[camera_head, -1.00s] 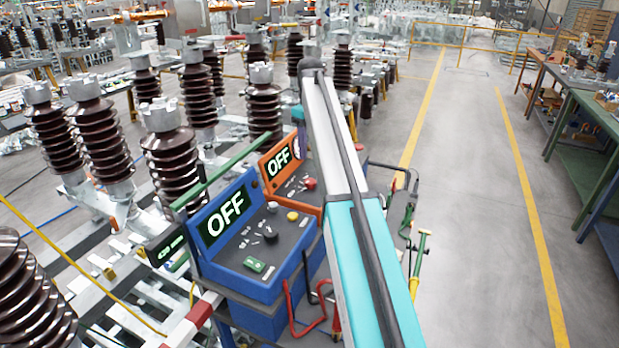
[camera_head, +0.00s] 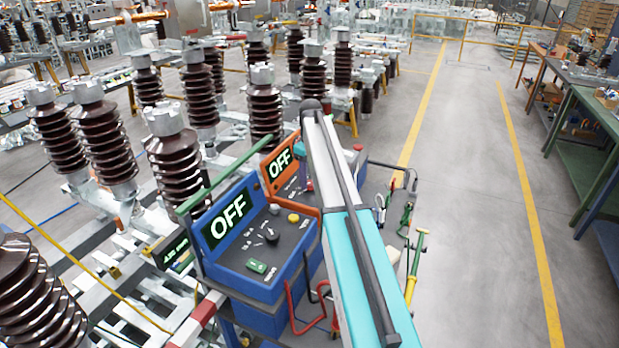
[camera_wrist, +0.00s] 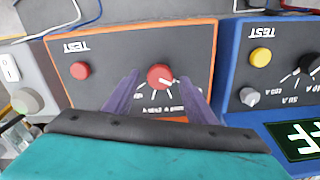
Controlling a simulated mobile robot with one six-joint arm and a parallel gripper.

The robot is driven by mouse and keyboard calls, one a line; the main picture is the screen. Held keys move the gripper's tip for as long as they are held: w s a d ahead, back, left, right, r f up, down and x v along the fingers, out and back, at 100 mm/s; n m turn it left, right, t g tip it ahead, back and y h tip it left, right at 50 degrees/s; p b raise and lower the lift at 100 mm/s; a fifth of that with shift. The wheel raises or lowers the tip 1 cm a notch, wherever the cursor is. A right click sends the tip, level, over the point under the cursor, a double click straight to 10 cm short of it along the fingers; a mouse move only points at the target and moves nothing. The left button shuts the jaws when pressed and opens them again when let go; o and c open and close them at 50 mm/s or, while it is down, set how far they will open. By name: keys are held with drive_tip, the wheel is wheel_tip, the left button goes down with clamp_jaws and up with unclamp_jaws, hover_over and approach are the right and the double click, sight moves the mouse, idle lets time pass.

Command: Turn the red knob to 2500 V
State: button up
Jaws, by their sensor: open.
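The red knob (camera_wrist: 160,77) sits on the dark panel with an orange frame (camera_wrist: 205,42) in the wrist view, with a white pointer mark and upside-down scale print around it. The print is too small and partly covered to read as a setting. My gripper (camera_wrist: 160,76) is open, with one purple finger on each side of the knob and a visible gap to it. A red button (camera_wrist: 80,70) lies left of the knob. In the head view, the orange unit's display (camera_head: 279,163) reads OFF; my arm hides much of its panel.
A blue unit (camera_head: 262,250) with an OFF display and a black knob (camera_head: 271,236) stands beside the orange one. Tall brown insulators (camera_head: 176,165) crowd the left. A green-topped bench (camera_head: 590,150) is at right. The aisle between the yellow lines is clear.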

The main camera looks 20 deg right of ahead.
drive_tip(key=shift+f, duration=0.65)
drive_tip(key=c, duration=0.9)
drive_tip(key=shift+a, duration=0.35)
drive_tip(key=shift+c, duration=0.7)
drive_tip(key=shift+d, duration=0.25)
